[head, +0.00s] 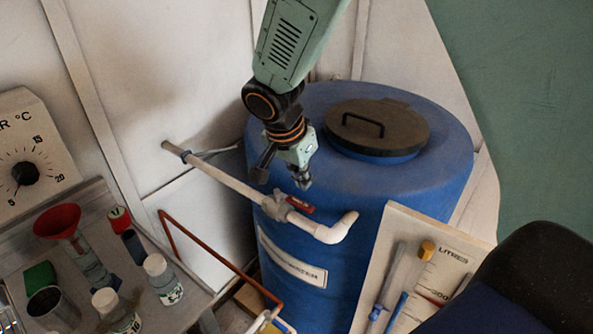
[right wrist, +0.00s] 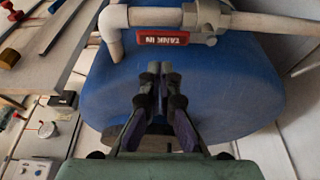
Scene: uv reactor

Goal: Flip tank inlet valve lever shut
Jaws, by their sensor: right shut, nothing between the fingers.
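The tank inlet valve (head: 275,205) sits on a pale pipe in front of the blue tank (head: 345,210). Its red lever (head: 300,205) lies roughly along the pipe. In the right wrist view the lever (right wrist: 162,39) reads "TANK IN" and runs parallel to the pipe, with the valve body (right wrist: 208,18) at its right end. My right gripper (head: 304,184) is shut and empty, pointing down just above the lever in the head view. In the right wrist view its fingertips (right wrist: 160,72) are together, with a visible gap from the lever. My left gripper is not in view.
The pipe (head: 225,180) comes from the wall and ends in a downturned elbow (head: 340,228). The tank has a black handled lid (head: 378,128). A bench with bottles and a red funnel (head: 57,220) is at left. A board with tubes (head: 425,260) and a dark rounded shape (head: 530,270) are at right.

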